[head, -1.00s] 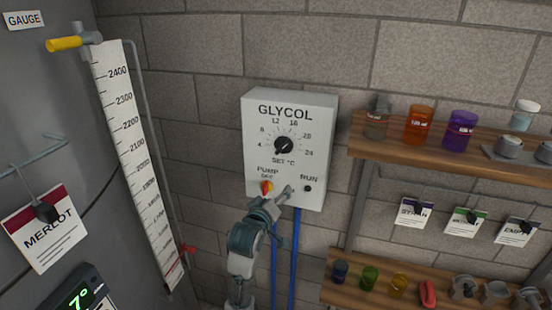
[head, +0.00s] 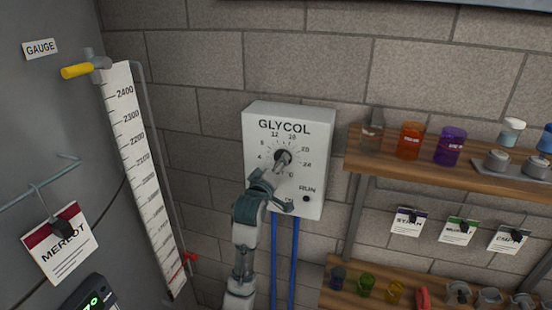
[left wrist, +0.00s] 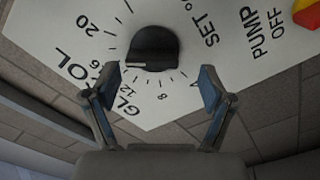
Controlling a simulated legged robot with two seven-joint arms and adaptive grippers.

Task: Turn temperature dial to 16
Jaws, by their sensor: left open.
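The temperature dial (head: 283,156) is a dark round knob on the white GLYCOL box (head: 312,190) on the wall. It also shows in the left wrist view (left wrist: 153,46), with scale numbers around it. My left gripper (head: 275,172) is in front of the box, just below the dial in the head view, and covers part of the scale and the pump label. In the left wrist view the left gripper (left wrist: 160,80) is open, its fingers apart with the dial beyond and between them. I see no finger closed on the knob. My right gripper is not in view.
The red and yellow pump switch (left wrist: 307,13) is on the same box. Blue pipes (head: 284,260) run down below it. A wooden shelf (head: 435,167) with beakers stands to the right. A tall level gauge (head: 140,165) stands to the left.

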